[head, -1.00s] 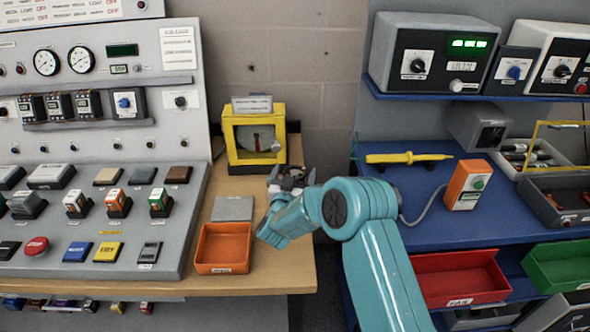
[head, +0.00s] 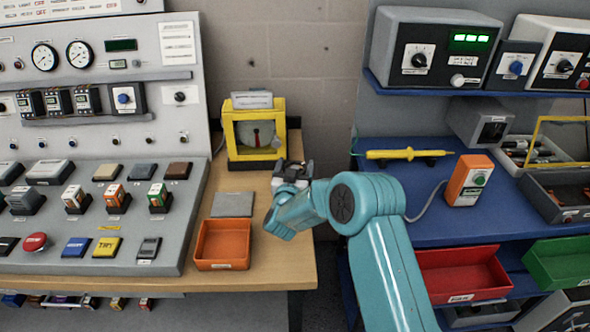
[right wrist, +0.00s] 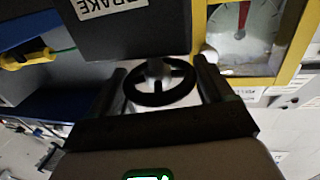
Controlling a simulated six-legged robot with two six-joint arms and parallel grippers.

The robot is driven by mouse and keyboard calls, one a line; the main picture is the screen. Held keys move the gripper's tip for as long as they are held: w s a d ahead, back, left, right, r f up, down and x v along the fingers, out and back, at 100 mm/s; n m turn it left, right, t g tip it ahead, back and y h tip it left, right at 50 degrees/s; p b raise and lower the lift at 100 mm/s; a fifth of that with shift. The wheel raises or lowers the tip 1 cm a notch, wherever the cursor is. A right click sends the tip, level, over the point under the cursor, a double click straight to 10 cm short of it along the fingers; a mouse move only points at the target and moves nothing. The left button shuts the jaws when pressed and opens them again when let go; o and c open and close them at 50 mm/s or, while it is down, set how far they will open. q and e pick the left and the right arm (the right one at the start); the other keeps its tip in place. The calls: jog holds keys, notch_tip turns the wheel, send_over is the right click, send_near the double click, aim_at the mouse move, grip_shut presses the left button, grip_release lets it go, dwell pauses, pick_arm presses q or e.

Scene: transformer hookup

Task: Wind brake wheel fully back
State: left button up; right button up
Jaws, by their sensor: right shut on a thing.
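My right gripper (head: 292,172) is over the back right of the wooden bench, just right of the yellow-framed gauge. The right wrist view shows the black spoked brake wheel (right wrist: 160,86) between its two dark fingers (right wrist: 160,95). The gripper is shut on the wheel at its rim. The wheel's shaft runs into a dark box (right wrist: 140,32) labelled BRAKE. In the head view the gripper hides the wheel. The yellow-framed gauge (head: 284,128) has a red needle, near upright in the head view. My left gripper is not in view.
An orange tray (head: 222,266) and a grey plate (head: 232,205) lie on the bench (head: 270,270) left of my right arm. The grey control console (head: 110,215) is further left. The blue shelf unit (head: 440,225) stands close to the right, with a yellow probe (head: 404,154).

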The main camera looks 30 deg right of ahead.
jog(key=n+t+y+b, duration=0.1)
jog(key=n+y+b, duration=0.1)
jog(key=y+b, duration=0.1)
jog(key=n+t+y+b, duration=0.2)
jog(key=y+b, duration=0.1)
jog(key=b, duration=0.2)
jog(key=n+t+y+b, duration=0.1)
jog(key=n+y+b, duration=0.1)
jog(key=b, duration=0.2)
jog(key=shift+s+d+f+n+y, duration=0.1)
jog(key=shift+d+f+n+y, duration=0.1)
jog(key=shift+f+n+y, duration=0.15)
jog(key=shift+r+n+t+y, duration=0.15)
jog(key=shift+n+t+y, duration=0.25)
jog(key=shift+y, duration=0.45)
jog(key=shift+r+n+y, duration=0.1)
jog(key=shift+n+y, duration=0.15)
jog(key=shift+y, duration=0.15)
jog(key=n+y, duration=0.1)
jog(key=y+p, duration=0.1)
jog(key=shift+a+r+n+y, duration=0.1)
jog(key=shift+r+n+y, duration=0.15)
jog(key=shift+n+y, duration=0.15)
jog(key=shift+f+n+y+p, duration=0.1)
jog(key=shift+n+y+p, duration=0.4)
jog(key=shift+y+p, duration=0.25)
jog(key=o, duration=0.9)
jog(key=shift+o, duration=0.2)
